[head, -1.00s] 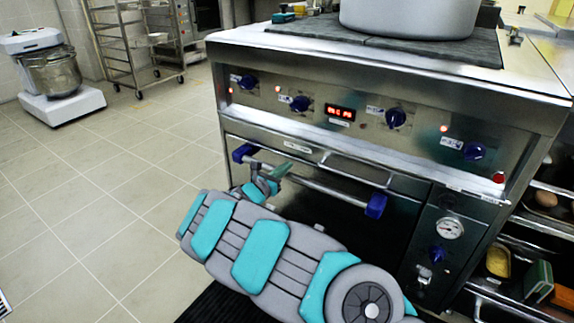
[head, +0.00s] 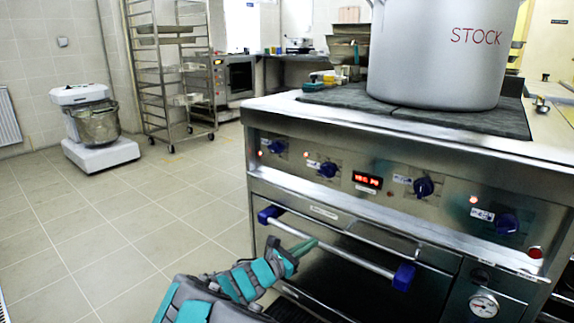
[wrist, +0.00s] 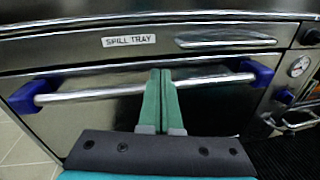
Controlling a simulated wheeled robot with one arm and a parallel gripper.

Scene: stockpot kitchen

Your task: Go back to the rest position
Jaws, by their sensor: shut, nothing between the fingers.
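My gripper (head: 303,246) is in front of the stove, close to the oven door's metal bar handle (head: 335,250) with blue end brackets. In the wrist view my gripper (wrist: 162,78) has its two green fingers together with nothing between them. The fingertips overlap the bar handle (wrist: 105,93) in that view; whether they touch it I cannot tell. The label "SPILL TRAY" (wrist: 129,41) shows on the panel above. My teal and grey arm reaches in from the bottom of the head view.
The steel stove (head: 400,165) carries a large stockpot (head: 440,50) marked "STOCK". A mixer (head: 95,128) and a wheeled rack (head: 165,70) stand at the back left. The tiled floor (head: 110,220) left of the stove is clear.

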